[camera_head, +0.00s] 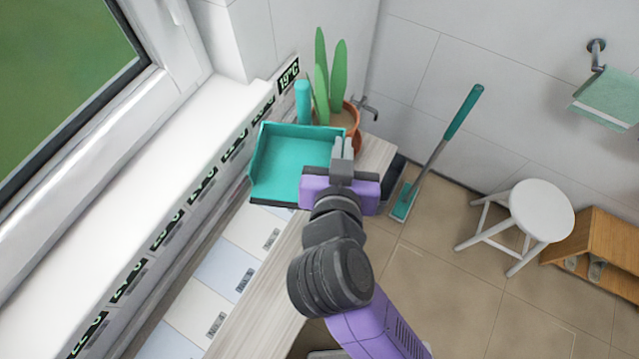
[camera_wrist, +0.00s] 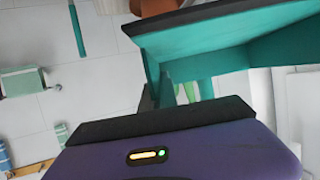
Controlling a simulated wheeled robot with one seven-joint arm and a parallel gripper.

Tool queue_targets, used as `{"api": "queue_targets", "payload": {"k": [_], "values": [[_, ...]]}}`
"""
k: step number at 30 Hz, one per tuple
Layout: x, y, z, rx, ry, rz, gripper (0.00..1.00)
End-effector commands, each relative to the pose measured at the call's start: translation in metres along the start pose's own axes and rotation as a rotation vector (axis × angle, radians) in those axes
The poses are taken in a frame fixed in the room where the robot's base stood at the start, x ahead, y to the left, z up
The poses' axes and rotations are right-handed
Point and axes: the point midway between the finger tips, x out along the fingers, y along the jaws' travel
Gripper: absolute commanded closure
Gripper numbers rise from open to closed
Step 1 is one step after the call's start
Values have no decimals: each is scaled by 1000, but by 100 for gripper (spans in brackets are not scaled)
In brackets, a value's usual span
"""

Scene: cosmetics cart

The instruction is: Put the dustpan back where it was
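The teal dustpan (camera_head: 290,160) is at the centre left of the head view, its tray facing up. A teal upright piece (camera_head: 303,102) behind it looks like its handle. My gripper (camera_head: 343,150) is at the tray's right side, with its fingers close together on the side wall. In the wrist view the dustpan (camera_wrist: 205,45) fills the upper right, and its wall runs down between my dark fingers (camera_wrist: 156,97). The fingers look shut on that wall. The tray partly hides the pale wooden surface below; I cannot tell whether it touches it.
A potted cactus (camera_head: 321,75) stands close behind the dustpan, near a tap (camera_head: 366,108). The white window sill (camera_head: 120,180) runs along the left. A teal broom (camera_head: 440,145) leans at the right wall. A white stool (camera_head: 541,210) and wooden shelf (camera_head: 595,245) stand further right.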

Motion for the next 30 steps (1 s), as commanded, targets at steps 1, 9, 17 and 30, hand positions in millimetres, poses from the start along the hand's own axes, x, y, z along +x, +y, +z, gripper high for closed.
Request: {"api": "queue_targets", "payload": {"k": [1, 9, 17, 30], "values": [[5, 1, 14, -6, -4, 1, 100], [30, 0, 76, -6, -3, 0, 100], [48, 1, 120, -3, -1, -1, 100], [66, 1, 163, -3, -1, 0, 100]]}}
